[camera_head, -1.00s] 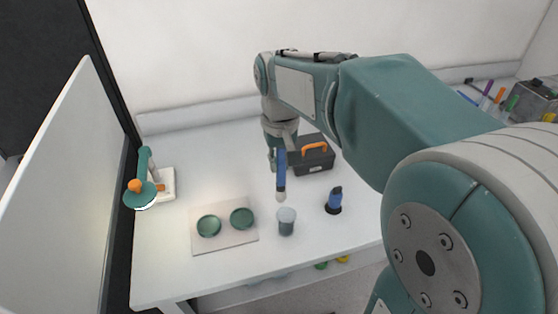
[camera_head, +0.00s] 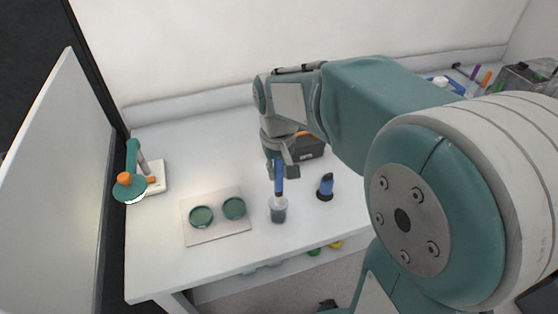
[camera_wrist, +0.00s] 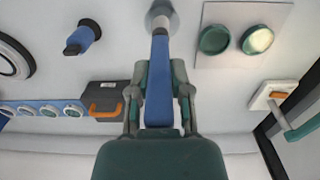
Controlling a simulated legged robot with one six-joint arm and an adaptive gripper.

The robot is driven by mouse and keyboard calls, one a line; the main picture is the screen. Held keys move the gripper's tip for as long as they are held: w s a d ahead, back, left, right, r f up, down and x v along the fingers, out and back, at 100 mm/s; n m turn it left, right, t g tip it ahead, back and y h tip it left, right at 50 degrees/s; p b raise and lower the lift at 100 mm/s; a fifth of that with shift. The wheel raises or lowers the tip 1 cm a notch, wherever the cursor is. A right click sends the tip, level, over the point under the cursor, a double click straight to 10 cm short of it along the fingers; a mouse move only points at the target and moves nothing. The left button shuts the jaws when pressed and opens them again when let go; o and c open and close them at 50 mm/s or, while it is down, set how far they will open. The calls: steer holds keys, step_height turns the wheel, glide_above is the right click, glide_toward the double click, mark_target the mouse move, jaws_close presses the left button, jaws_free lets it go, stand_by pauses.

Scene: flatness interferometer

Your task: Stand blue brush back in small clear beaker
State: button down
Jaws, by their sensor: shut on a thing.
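My gripper (camera_head: 277,163) is shut on the blue brush (camera_head: 279,180), which hangs upright with its pale tip down. The small clear beaker (camera_head: 278,213) stands on the table directly below, and the brush's tip is at or inside its mouth. I cannot tell how deep the tip sits. In the wrist view the brush (camera_wrist: 159,80) runs between the fingers of my gripper (camera_wrist: 160,88), and its pale end overlaps the beaker (camera_wrist: 153,14) at the top edge.
A blue and black object (camera_head: 326,187) stands just right of the beaker. A pale board (camera_head: 216,232) with two green discs lies to the left. A dark toolbox with an orange handle (camera_wrist: 103,106) is behind. A teal lamp-like device (camera_head: 131,180) stands at far left.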

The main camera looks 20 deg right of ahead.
mark_target(277, 188)
steer(key=shift+a+f, duration=0.15)
steer(key=shift+f, duration=0.45)
steer(key=shift+a+f, duration=0.15)
steer(key=shift+f, duration=0.45)
steer(key=shift+d+f, duration=0.25)
steer(key=shift+f, duration=0.45)
steer(key=shift+a, duration=0.1)
steer(key=shift+f, duration=1.2)
steer(key=shift+c, duration=2.4)
jaws_free()
